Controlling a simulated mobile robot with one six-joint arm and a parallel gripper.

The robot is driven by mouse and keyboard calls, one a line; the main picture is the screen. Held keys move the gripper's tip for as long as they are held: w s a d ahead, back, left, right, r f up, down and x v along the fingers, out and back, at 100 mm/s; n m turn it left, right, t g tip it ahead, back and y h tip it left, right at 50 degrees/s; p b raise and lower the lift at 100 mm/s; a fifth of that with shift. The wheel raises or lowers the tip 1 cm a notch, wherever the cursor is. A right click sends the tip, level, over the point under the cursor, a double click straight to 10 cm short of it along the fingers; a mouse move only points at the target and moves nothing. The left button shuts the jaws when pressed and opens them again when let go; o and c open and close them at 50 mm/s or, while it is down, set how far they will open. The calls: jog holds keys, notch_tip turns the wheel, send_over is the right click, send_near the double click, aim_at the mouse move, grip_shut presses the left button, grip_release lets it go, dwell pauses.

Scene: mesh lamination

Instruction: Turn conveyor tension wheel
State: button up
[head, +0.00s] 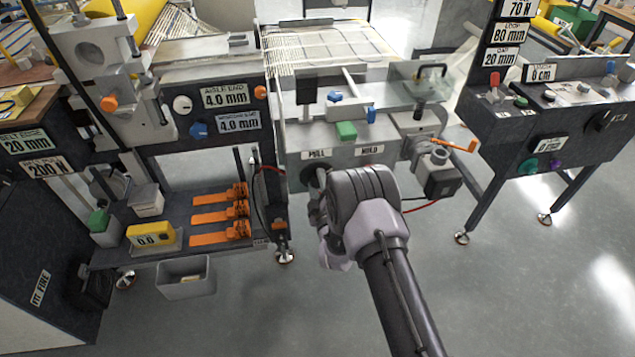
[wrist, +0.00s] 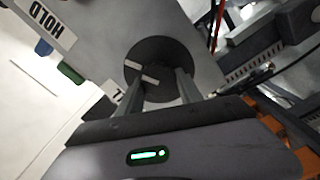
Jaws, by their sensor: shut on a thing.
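A dark round wheel (wrist: 158,57) with white marks on its face is on the grey front panel in the wrist view. In the head view the dark wheel (head: 311,176) shows below the PULL label (head: 316,154), partly hidden by my gripper. My gripper (wrist: 158,82) has one finger on each side of the wheel's lower part and is shut on it. In the head view my gripper (head: 316,190) reaches to the front panel, its fingers partly hidden behind its own body. No label naming the wheel is readable.
A HOLD label (head: 370,150) and a green button (head: 346,131) are right of and above the wheel. An orange-handled clamp (head: 455,144) sticks out at right. Orange levers (head: 220,215) lie on the left shelf. Red and black cables hang close by. The floor in front is clear.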

dwell(0.4)
jog(key=o, duration=1.4)
jog(key=shift+s, duration=0.1)
jog(key=p+v, duration=0.5)
jog(key=v, duration=1.2)
jog(key=shift+s, duration=0.15)
